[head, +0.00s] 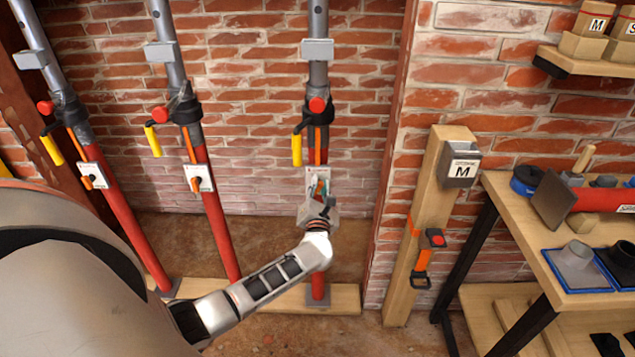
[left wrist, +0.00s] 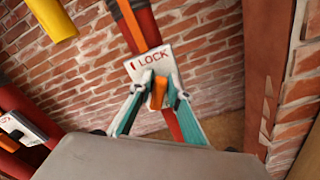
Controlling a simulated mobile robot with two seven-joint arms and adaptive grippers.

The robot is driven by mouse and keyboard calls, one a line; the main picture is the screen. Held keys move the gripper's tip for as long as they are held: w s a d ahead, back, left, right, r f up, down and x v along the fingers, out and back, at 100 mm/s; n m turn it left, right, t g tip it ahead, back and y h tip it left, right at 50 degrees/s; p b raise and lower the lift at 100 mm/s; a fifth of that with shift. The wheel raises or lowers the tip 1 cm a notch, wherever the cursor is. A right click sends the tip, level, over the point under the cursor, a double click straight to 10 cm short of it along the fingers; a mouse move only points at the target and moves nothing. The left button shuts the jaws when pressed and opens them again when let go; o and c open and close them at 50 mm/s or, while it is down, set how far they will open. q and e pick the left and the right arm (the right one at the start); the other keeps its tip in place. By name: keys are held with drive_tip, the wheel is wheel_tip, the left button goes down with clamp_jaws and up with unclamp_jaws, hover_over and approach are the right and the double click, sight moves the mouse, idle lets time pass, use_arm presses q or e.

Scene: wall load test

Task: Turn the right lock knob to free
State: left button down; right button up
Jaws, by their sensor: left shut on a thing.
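The right prop (head: 318,140) is a red and grey post with a white lock plate, which my left gripper partly hides in the head view. In the left wrist view the plate (left wrist: 136,67) reads "LOCK" beside a red mark. The orange lock knob (left wrist: 157,92) sits on the plate, between the teal-lined fingers. My left gripper (head: 319,185) is shut on the knob; it also shows in the left wrist view (left wrist: 158,88). The knob's exact turn is hard to tell. My right gripper is not in view.
Two similar props stand to the left, with a left knob (head: 88,182) and a middle knob (head: 195,184). A yellow handle (head: 297,149) hangs above the right plate. A wooden post (head: 430,220) and a workbench (head: 520,215) stand at the right. Brick wall lies close behind.

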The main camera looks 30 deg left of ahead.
use_arm(q)
drive_tip(key=m+p, duration=0.1)
drive_tip(key=m, duration=0.1)
drive_tip(key=shift+d+m, duration=0.15)
drive_tip(key=shift+m, duration=0.25)
drive_tip(key=m+p, duration=0.2)
drive_tip(key=m, duration=0.2)
drive_tip(key=shift+w+d+f+p, duration=0.1)
drive_tip(key=shift+f+p, duration=0.2)
drive_tip(key=shift+p, duration=0.1)
drive_tip(key=m+p, duration=0.1)
drive_tip(key=m, duration=0.1)
drive_tip(key=shift+f+m, duration=0.15)
drive_tip(key=shift+m, duration=0.15)
drive_tip(key=shift+f+m+p, duration=0.15)
drive_tip(key=shift+m+p, duration=0.2)
drive_tip(key=shift+m, duration=0.55)
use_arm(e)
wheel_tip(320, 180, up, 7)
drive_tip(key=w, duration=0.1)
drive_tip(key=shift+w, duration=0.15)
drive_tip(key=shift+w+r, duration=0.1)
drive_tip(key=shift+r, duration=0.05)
use_arm(q)
drive_tip(key=c, duration=2)
unclamp_jaws()
drive_tip(key=shift+c, duration=0.2)
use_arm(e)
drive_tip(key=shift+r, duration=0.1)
